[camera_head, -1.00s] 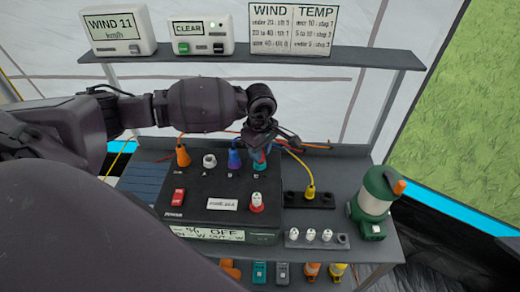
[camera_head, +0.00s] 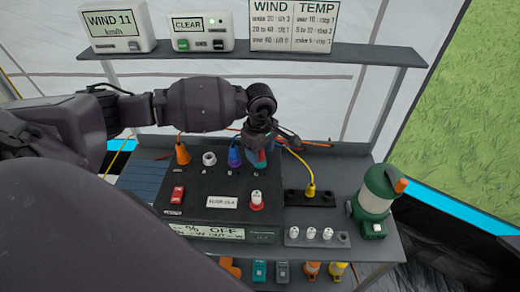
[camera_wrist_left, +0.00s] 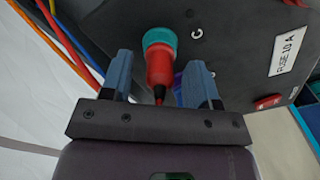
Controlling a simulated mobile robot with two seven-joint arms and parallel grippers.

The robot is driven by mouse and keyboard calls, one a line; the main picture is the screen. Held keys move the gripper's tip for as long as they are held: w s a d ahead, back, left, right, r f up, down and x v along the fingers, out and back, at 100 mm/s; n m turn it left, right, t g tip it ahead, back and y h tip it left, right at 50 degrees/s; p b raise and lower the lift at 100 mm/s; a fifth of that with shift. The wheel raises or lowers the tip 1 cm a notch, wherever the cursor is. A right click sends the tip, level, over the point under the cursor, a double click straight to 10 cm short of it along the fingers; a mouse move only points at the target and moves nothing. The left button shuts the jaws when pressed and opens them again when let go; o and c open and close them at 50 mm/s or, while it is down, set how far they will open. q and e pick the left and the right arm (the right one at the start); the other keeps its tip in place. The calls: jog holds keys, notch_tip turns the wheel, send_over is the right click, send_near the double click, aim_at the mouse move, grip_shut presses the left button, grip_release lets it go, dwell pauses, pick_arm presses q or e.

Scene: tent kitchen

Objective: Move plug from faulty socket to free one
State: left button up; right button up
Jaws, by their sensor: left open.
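A red plug with a teal collar (camera_wrist_left: 160,62) sits at the box face in the left wrist view. It lies between the two blue-grey fingers of my left gripper (camera_wrist_left: 159,72), which is open with a gap on either side. In the head view, my left gripper (camera_head: 262,142) is over the back right of the black power box (camera_head: 188,198) and partly hides the plug (camera_head: 262,158). A blue-purple plug (camera_head: 234,158) and an orange plug (camera_head: 183,155) stand to its left. Between those two is a pale socket with no cable (camera_head: 209,158). My right gripper is not in view.
A red switch (camera_head: 178,194) and a white-and-red knob (camera_head: 257,200) are on the box. A yellow plug (camera_head: 310,190) stands in a black strip right of it. A green lantern (camera_head: 374,200) is at the right. A shelf (camera_head: 300,57) with displays runs behind.

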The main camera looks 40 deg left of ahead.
pick_arm(q)
notch_tip(320, 180, up, 11)
jog(key=shift+f, duration=0.1)
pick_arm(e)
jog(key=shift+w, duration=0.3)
